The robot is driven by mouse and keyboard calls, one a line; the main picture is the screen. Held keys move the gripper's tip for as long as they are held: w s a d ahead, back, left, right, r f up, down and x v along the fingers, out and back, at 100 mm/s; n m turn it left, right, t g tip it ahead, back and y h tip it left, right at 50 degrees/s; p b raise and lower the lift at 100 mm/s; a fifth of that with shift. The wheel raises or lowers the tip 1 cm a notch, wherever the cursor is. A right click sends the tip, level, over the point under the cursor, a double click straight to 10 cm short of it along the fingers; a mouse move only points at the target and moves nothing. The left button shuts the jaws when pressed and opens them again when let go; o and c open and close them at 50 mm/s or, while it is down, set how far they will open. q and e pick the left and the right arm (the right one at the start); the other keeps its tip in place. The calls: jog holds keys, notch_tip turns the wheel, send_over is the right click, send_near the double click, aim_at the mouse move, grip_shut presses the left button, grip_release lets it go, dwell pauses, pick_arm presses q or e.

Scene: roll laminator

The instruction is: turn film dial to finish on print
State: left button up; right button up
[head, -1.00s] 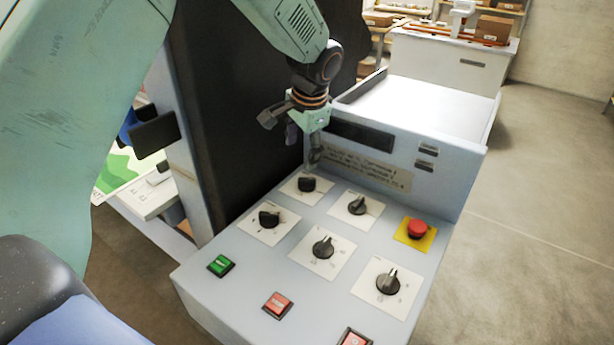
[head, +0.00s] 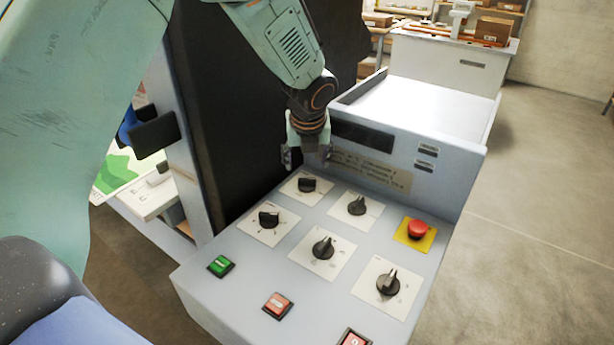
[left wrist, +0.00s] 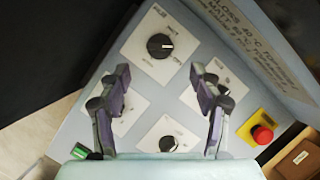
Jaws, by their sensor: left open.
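The laminator's sloped grey panel (head: 225,288) carries several black dials on white plates. The far-left dial (head: 307,184) is nearest my left gripper (head: 308,158). It shows whole in the left wrist view (left wrist: 160,46), its pale pointer mark toward the right. Lettering on the dial plates is too small to read, so I cannot tell which is the film dial. My left gripper is open and empty, just above and behind the far-left dial, apart from it. In the left wrist view its two fingers (left wrist: 160,95) stand wide apart, partly covering two other dials. My right gripper is not in view.
A red emergency button (head: 417,229) on a yellow plate sits at the panel's right. A green button (head: 221,265) and red buttons (head: 277,305) line the front. A raised back wall (head: 450,180) with a text label stands behind the dials. A black upright (head: 230,110) is at left.

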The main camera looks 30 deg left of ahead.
aim_at(307, 180)
pick_arm(q)
jog(key=shift+m, duration=0.4)
jog(key=x, duration=0.7)
jog(key=shift+w+f, duration=0.2)
jog(key=shift+f, duration=0.15)
jog(key=shift+s, duration=0.1)
jog(key=shift+a, duration=0.1)
jog(key=c, duration=1.1)
jog(key=shift+c, duration=0.2)
